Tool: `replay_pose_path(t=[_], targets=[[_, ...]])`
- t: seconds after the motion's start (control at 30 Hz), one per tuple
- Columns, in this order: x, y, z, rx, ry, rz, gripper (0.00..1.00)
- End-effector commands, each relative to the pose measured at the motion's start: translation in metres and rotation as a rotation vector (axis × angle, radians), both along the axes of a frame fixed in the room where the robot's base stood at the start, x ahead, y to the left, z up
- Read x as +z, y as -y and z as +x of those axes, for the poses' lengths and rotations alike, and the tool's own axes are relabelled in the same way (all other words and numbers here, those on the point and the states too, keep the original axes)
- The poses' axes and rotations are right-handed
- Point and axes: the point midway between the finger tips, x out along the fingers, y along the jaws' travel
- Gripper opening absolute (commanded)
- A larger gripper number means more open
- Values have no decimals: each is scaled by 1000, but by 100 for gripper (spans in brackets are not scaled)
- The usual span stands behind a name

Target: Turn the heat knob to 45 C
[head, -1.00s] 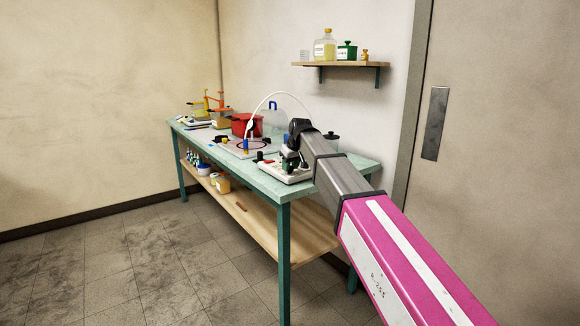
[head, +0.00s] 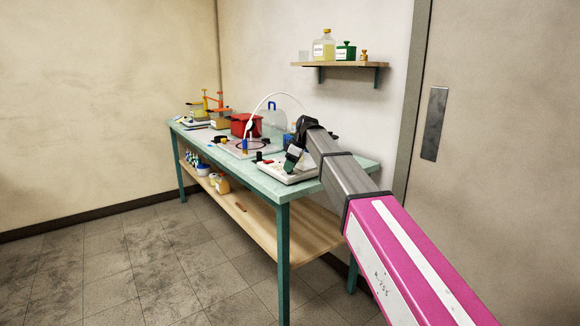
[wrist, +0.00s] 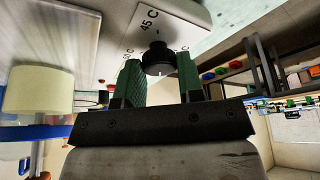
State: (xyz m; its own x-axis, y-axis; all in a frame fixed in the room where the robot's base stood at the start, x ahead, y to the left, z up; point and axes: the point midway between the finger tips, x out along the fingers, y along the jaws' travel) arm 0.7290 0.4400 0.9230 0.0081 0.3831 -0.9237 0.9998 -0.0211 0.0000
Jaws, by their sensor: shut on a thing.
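The heat knob (wrist: 158,58) is a round black knob on a pale panel (wrist: 190,18) in the wrist view. A "45 C" label is printed on the panel beyond it, with partly hidden labels to either side. My gripper (wrist: 160,72) has its two green fingers on either side of the knob, shut on it. A small pale mark shows on the knob's near edge; I cannot tell which label the knob points to. In the head view my gripper (head: 291,164) is down at the white control unit (head: 285,176), and the knob is hidden there.
The teal bench (head: 262,185) also carries a red container (head: 243,124), a plate with a black ring and a white hose. A wall shelf (head: 340,65) with bottles is above. A grey door (head: 480,150) is at the right. The floor at left is clear.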

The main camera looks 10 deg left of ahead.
Motion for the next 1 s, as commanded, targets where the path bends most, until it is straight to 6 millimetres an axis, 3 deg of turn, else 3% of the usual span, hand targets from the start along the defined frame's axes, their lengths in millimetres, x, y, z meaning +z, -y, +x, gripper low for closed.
replay_pose_path(t=[0.57,0.6,0.67,1.0], targets=[[0,0,0,36,0,-2,11],[0,0,0,36,0,-2,38],[0,0,0,35,-1,-2,57],[2,1,0,35,0,-1,60]])
